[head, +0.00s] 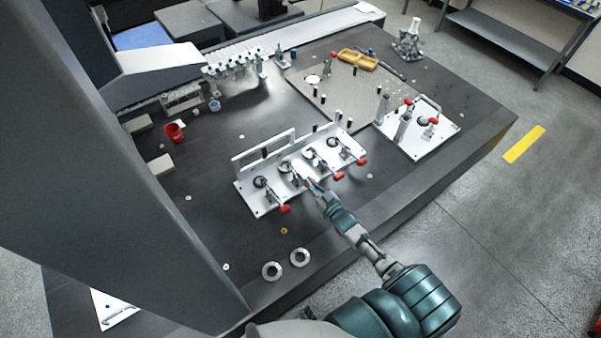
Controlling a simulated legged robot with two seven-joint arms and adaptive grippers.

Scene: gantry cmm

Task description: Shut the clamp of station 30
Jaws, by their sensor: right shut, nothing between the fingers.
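A white fixture plate (248,200) lies on the dark table and carries several toggle clamps in a row. Red handle tips show at its near edge: one at the left (285,209), one right of my gripper (339,176) and one at the right end (362,161). My right gripper (311,183) is shut and empty at the plate's near edge, between the left and middle red tips. It covers part of the clamp there, and I cannot tell whether it touches it. No station number is readable, so I cannot tell which clamp is station 30. My left gripper is not in view.
Another white plate (441,143) with red-handled clamps stands at the right. A grey column (90,150) blocks the left side.

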